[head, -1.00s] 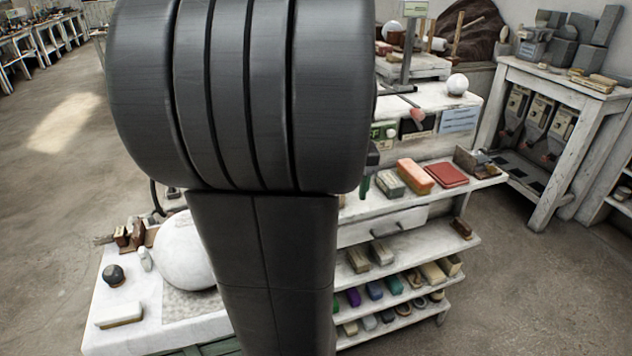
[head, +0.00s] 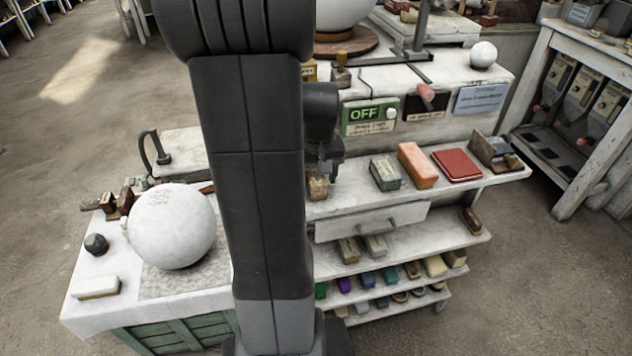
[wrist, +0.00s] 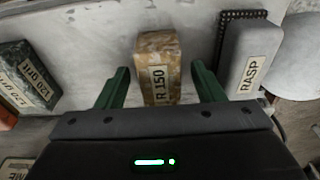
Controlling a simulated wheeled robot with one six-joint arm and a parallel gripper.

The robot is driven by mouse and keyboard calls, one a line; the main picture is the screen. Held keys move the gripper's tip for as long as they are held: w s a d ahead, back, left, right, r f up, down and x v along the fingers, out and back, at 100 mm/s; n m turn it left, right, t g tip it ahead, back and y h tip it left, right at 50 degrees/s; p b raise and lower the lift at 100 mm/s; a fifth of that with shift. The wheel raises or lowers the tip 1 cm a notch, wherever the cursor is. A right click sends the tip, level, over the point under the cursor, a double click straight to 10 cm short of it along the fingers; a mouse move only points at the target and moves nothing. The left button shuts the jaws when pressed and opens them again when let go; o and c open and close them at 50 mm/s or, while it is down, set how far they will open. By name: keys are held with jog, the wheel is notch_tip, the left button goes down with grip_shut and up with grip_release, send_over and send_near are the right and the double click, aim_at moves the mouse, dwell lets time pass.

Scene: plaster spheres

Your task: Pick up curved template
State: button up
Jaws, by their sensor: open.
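The curved template seems to be the tan, worn block labelled "R 150" (wrist: 158,60); its curve cannot be made out. It stands on the pale shelf, and its top shows in the head view (head: 316,187). My gripper (wrist: 160,78) is open, with its two green fingers on either side of the block and a gap to each. The block's near end lies between the fingers. In the head view my gripper (head: 328,168) is over the shelf's left part, partly hidden by my arm.
A grey rasp block (wrist: 253,58) lies close to the right finger in the wrist view. A dark "120 grit" block (wrist: 28,75) is on the left. An orange block (head: 417,165) and red pad (head: 456,165) lie along the shelf (head: 362,203).

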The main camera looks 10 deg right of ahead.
aim_at(316, 176)
jog(key=shift+f, duration=0.55)
jog(key=c, duration=1.1)
jog(key=shift+r, duration=5.05)
